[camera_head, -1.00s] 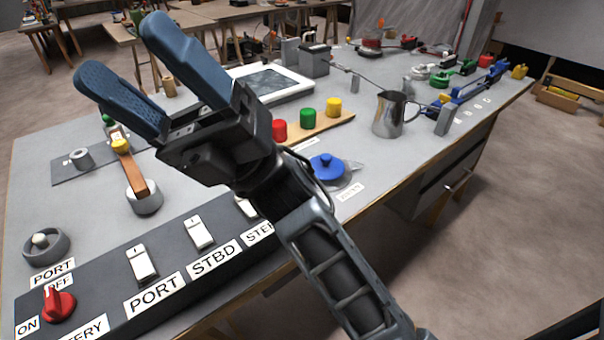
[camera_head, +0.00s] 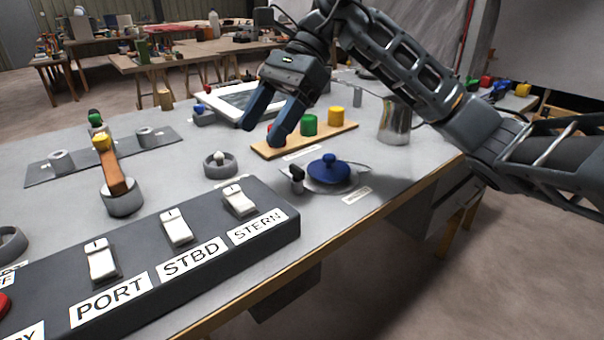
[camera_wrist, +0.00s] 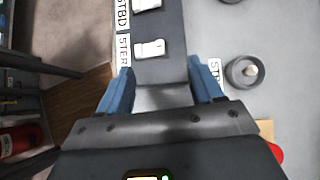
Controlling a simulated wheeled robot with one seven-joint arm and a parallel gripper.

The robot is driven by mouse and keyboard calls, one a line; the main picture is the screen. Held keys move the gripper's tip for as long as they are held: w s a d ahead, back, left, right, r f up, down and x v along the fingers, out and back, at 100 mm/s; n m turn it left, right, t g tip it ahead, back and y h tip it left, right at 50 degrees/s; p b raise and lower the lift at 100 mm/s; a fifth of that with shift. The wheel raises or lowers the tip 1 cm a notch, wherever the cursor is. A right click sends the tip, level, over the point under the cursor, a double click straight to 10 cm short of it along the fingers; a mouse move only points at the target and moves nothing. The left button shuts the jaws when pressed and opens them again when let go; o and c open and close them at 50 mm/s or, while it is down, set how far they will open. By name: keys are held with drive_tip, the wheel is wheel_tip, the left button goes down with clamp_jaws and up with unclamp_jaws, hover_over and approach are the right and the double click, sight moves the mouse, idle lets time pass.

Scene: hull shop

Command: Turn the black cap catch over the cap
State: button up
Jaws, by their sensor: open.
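The cap (camera_head: 330,172) is a blue disc with a raised knob, on a grey round plate near the bench's front edge in the head view. The black cap catch (camera_head: 297,176) is a small black piece standing at the plate's left side, beside the cap and not over it. Neither the cap nor the catch can be made out there.
The switch box (camera_head: 170,265) with white rockers runs along the front left. A grey ring with a white knob (camera_head: 220,165) stands behind it. A wooden board carries green (camera_head: 309,125) and yellow (camera_head: 336,116) buttons. A metal jug (camera_head: 394,122) stands behind my arm.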

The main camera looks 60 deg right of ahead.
sight(292, 170)
drive_tip(key=s+d+f+h+b, duration=0.1)
drive_tip(key=d+h, duration=0.1)
drive_tip(key=d, duration=0.3)
drive_tip(key=s+d+f+h, duration=0.1)
drive_tip(key=s+d+h, duration=0.1)
drive_tip(key=d, duration=0.3)
drive_tip(key=shift+m+g, duration=0.4)
drive_tip(key=x, duration=0.4)
drive_tip(key=b+x, duration=0.1)
drive_tip(key=x, duration=0.3)
drive_tip(key=shift+w, duration=0.25)
drive_tip(key=shift+r, duration=0.1)
drive_tip(key=shift+c, duration=0.3)
drive_tip(key=c, duration=1)
